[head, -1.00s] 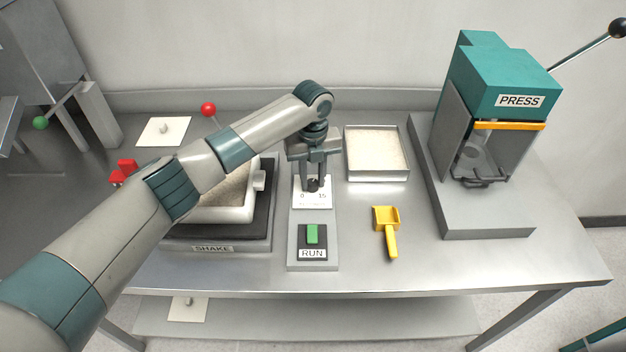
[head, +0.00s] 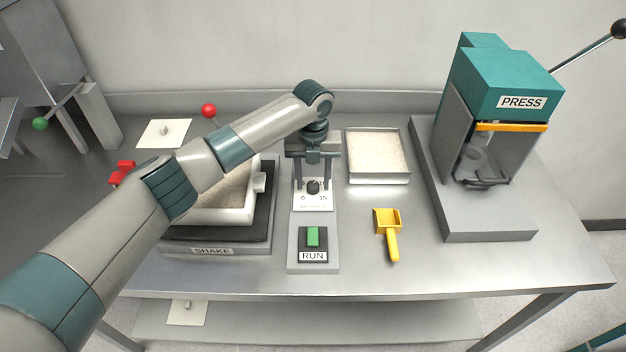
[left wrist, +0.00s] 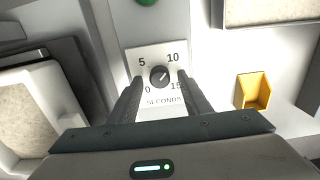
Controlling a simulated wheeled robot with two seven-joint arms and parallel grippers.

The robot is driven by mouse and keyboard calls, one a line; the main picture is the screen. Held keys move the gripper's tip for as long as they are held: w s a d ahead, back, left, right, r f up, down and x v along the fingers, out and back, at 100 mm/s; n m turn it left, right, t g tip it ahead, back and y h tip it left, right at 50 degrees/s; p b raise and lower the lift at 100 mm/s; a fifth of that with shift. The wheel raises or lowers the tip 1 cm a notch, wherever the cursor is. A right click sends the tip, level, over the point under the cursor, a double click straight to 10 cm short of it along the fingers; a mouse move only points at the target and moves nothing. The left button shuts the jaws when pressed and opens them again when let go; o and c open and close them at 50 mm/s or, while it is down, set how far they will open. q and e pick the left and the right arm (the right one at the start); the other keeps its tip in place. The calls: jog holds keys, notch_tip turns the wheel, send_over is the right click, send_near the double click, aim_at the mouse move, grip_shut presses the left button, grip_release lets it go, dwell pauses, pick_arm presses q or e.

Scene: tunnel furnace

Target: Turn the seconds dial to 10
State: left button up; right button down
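The seconds dial (head: 313,187) is a small black knob on a white plate marked 0, 5, 10 and 15. In the left wrist view the dial (left wrist: 160,75) has a light pointer mark that seems to point up and right, toward the 10. My left gripper (head: 313,188) is over the plate, pointing down, with its fingers spread on either side of the knob and apart from it. In the left wrist view the left gripper (left wrist: 160,78) shows a gap between each finger and the knob. My right gripper is in no view.
A green RUN button (head: 313,237) sits in front of the dial. The SHAKE unit (head: 213,251) with its pan is to the left, under my arm. A yellow scoop (head: 388,222), a tray of pale powder (head: 378,179) and the teal PRESS (head: 505,75) are to the right.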

aim_at(313, 185)
pick_arm(q)
jog(key=shift+r, duration=0.1)
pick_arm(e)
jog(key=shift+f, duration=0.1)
pick_arm(q)
jog(key=shift+r+b, duration=0.35)
jog(key=shift+r, duration=0.25)
notch_tip(313, 185, up, 16)
jog(key=b, duration=0.4)
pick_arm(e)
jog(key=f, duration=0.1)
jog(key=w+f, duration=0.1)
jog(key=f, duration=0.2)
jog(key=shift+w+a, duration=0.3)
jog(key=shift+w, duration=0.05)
pick_arm(q)
jog(key=shift+s, duration=0.1)
